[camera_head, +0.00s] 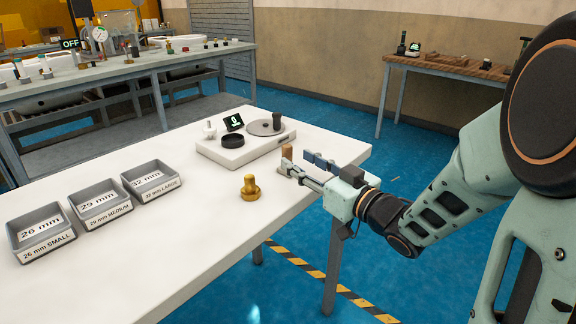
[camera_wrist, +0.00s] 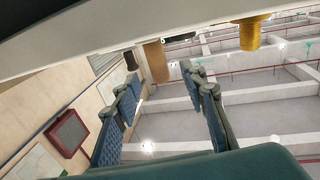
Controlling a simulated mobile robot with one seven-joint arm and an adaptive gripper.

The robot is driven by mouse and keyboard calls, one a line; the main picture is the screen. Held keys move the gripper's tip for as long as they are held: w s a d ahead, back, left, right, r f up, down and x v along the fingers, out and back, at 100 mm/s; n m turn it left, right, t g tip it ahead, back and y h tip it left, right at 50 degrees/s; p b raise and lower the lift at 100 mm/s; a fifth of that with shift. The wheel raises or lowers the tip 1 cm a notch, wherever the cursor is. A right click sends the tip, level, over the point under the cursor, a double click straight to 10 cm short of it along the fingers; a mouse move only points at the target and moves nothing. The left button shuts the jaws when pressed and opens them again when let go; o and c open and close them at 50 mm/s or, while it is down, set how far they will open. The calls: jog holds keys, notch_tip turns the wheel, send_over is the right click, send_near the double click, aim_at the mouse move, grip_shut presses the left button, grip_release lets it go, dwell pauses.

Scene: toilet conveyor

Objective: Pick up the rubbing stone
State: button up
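A short brown cylinder (camera_head: 287,154) stands upright on the white table near its right edge. It also shows in the wrist view (camera_wrist: 157,62), between and beyond the fingertips. A dark cylinder (camera_head: 276,121) stands on a grey disc (camera_head: 264,128) on a white base. No label shows which of these is the rubbing stone; I cannot tell for certain. My gripper (camera_head: 304,166) is at the table's right edge, fingers pointing toward the brown cylinder. It is open and empty, with its blue-padded fingers apart in the wrist view (camera_wrist: 165,82).
A brass fitting (camera_head: 250,188) stands left of my gripper. The white base (camera_head: 228,151) also carries a black ring (camera_head: 233,140) and a small display (camera_head: 234,122). Three labelled grey bins (camera_head: 100,204) stand at the left. The front of the white table (camera_head: 165,250) is clear.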

aim_at(290, 158)
jog(key=x, duration=0.1)
jog(key=b+x, duration=0.1)
jog(key=x, duration=0.3)
jog(key=shift+f+b, duration=0.3)
jog(key=shift+b, duration=0.1)
jog(key=shift+w+a+r, duration=0.1)
jog(key=shift+w+a, duration=0.05)
jog(key=shift+w, duration=0.1)
jog(key=shift+c, duration=0.4)
grip_shut()
